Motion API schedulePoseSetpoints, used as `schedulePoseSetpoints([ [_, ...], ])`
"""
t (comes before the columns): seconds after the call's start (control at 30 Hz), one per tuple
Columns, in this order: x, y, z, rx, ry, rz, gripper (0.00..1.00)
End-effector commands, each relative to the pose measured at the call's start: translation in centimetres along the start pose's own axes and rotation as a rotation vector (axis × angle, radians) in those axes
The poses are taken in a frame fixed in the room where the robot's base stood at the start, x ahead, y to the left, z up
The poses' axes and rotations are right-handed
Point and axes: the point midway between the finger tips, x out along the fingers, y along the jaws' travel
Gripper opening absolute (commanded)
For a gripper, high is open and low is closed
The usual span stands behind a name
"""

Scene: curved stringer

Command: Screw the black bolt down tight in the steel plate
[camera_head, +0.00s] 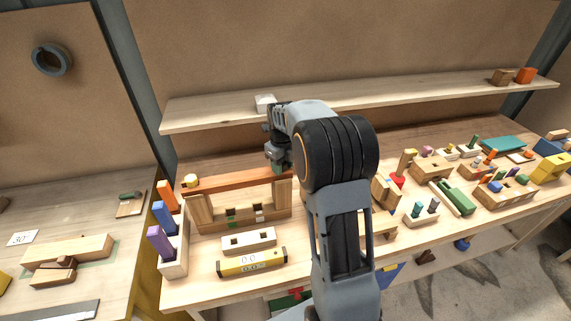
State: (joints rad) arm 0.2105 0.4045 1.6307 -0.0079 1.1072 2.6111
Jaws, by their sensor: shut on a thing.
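I can make out neither a black bolt nor a steel plate in the head view. My gripper (279,164) points down at the right end of a red-brown wooden strip (235,180). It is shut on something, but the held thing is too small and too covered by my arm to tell. The strip lies across a wooden bridge-like block (204,213) with raised ends. I cannot tell whether my gripper touches the strip.
A rack with orange, blue and purple blocks (164,216) stands left of the bridge. A pale two-hole block (249,241) and a yellow level-like block (251,262) lie in front. A shelf (210,113) runs behind. Several peg boards and blocks crowd the right side.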

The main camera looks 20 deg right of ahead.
Motion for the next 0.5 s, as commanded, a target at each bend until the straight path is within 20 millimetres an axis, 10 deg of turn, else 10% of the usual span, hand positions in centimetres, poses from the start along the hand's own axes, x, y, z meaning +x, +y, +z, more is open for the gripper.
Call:
schedulePoseSetpoints([
  [0.2,0.59,0.29,0.24,0.01,-0.003,0.007,0.12],
  [0.23,0.59,0.29,0.24,0.01,-0.003,0.007,0.42],
  [0.5,0.62,0.33,0.23,0.009,-0.002,0.008,0.68],
])
